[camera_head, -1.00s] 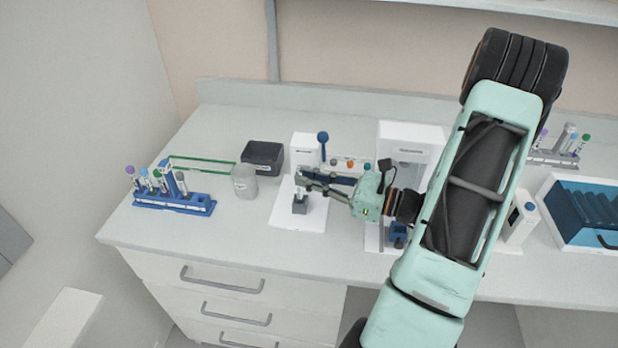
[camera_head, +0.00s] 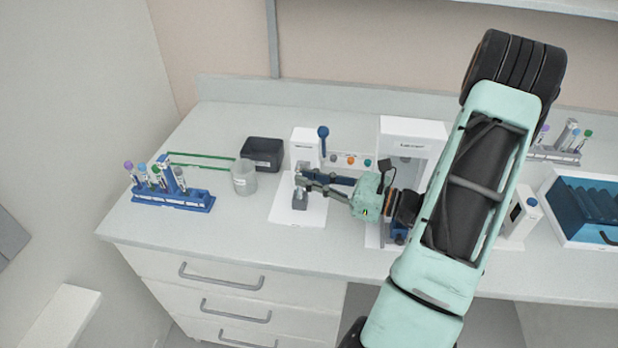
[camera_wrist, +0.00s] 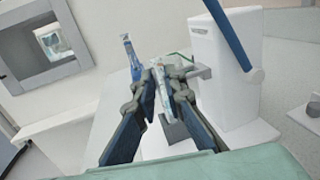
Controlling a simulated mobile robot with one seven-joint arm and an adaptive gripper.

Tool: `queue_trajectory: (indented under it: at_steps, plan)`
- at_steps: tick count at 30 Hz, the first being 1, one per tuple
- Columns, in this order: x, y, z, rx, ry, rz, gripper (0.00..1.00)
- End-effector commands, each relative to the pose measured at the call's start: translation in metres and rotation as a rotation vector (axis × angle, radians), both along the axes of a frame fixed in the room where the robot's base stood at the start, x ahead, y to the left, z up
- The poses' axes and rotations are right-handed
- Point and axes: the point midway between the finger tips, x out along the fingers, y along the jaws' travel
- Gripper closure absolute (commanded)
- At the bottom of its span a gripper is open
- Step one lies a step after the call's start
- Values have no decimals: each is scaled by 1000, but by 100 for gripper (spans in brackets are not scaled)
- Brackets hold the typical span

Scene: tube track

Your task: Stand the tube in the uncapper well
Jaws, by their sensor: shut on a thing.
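My gripper (camera_head: 299,182) is shut on a clear tube with a pale label, best seen between the fingers in the wrist view (camera_wrist: 160,86). The tube is roughly upright. The grey well block (camera_head: 301,204) of the uncapper is directly below my fingertips on a white base plate; it also shows in the wrist view (camera_wrist: 174,129). The tube's lower end is close to the block, but I cannot tell whether it is inside the well. The white uncapper (camera_head: 305,146) with its blue lever (camera_head: 323,133) stands just behind.
A blue tube rack (camera_head: 172,200) with several tubes stands at the left. A translucent cup (camera_head: 244,180) and a black bin (camera_head: 262,153) are left of the uncapper. A larger white device (camera_head: 412,135) stands to the right. The bench front left is clear.

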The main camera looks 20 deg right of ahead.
Motion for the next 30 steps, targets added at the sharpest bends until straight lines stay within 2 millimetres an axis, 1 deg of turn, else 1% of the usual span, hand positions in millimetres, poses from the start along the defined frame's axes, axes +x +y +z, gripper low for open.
queue_trajectory:
  at_steps: [7,17,18,22,23,30]
  plan:
    - [0,0,-9,0,0,0,100]
    - [0,0,-9,0,0,0,100]
    - [0,0,-9,0,0,0,85]
    - [0,0,-9,0,0,0,71]
    - [0,0,-9,0,0,-1,69]
    - [0,0,-9,-1,-1,-1,69]
